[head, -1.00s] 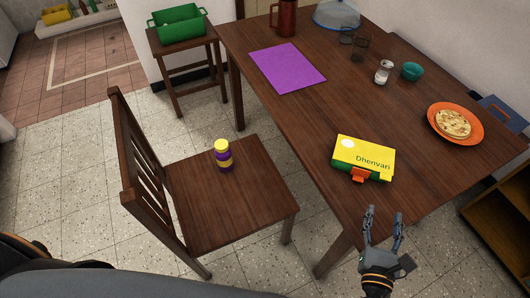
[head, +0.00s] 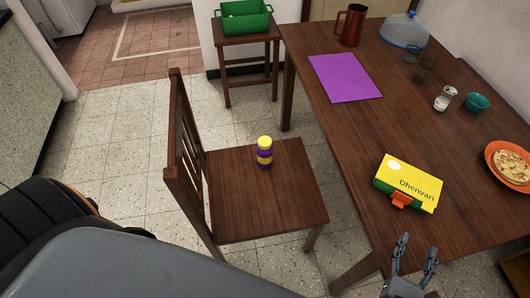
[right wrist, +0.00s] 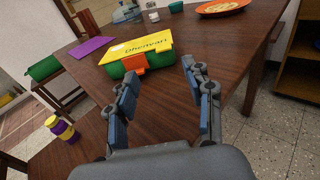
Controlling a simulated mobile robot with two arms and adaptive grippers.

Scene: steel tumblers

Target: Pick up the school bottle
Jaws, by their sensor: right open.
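The school bottle (head: 265,152), small and purple with yellow bands and a yellow cap, stands upright on the seat of a wooden chair (head: 232,196). It also shows at the left of the right wrist view (right wrist: 61,128). My right gripper (head: 415,248) is open and empty near the table's front edge, well to the right of the bottle. In the right wrist view its two fingers (right wrist: 165,85) are spread, with nothing between them. My left gripper does not show.
The wooden table (head: 440,130) bears a yellow and green "Dhenvari" box (head: 409,184), a purple mat (head: 345,77), a red jug (head: 352,25), a teal bowl (head: 477,102) and an orange plate (head: 492,160). A green crate (head: 246,17) sits on a stool. The chair's backrest (head: 187,150) rises left of the bottle.

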